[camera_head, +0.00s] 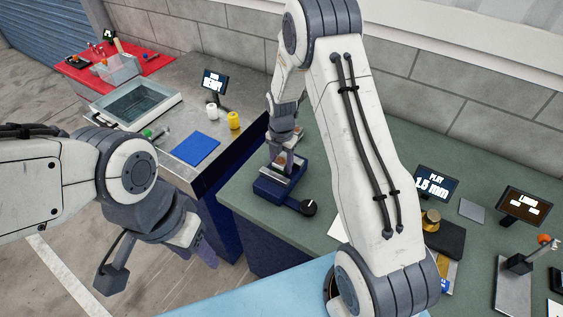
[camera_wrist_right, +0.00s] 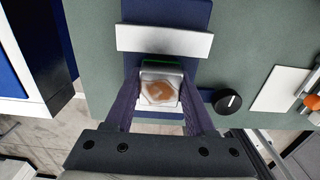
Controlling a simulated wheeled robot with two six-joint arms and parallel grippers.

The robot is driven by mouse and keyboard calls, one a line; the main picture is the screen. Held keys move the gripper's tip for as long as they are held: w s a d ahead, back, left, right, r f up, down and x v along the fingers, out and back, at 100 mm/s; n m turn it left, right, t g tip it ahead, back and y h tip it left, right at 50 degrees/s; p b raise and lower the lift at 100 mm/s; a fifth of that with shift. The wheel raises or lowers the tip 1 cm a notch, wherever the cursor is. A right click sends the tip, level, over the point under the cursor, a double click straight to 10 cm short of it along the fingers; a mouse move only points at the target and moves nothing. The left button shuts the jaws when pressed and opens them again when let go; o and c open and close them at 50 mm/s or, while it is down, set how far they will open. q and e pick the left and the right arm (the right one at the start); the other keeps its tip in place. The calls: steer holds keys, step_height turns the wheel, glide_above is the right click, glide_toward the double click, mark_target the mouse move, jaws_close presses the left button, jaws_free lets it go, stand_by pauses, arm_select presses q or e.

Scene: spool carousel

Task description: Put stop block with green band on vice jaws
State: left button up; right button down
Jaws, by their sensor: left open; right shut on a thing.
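The blue vice (camera_head: 283,193) with pale metal jaws stands on the green bench. In the right wrist view its far jaw (camera_wrist_right: 165,40) is a pale bar; the near jaw is mostly hidden by the block and fingers. My right gripper (camera_wrist_right: 160,98) is shut on the stop block (camera_wrist_right: 160,86), a grey metal block with a brownish patch on top and a green edge at its far side. The block is over the vice, between the fingers; I cannot tell whether it touches the jaws. My left gripper (camera_head: 207,252) is open and empty, away from the vice.
A black knob (camera_head: 309,208) sits at the vice's right. On the left steel table are a blue mat (camera_head: 196,148), a yellow spool (camera_head: 234,120), a white spool (camera_head: 212,113) and a grey basin (camera_head: 138,102). Screens and a dark pad stand on the right bench.

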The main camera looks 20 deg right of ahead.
steer(key=shift+f, duration=0.1)
steer(key=shift+c, duration=1.2)
jaws_free()
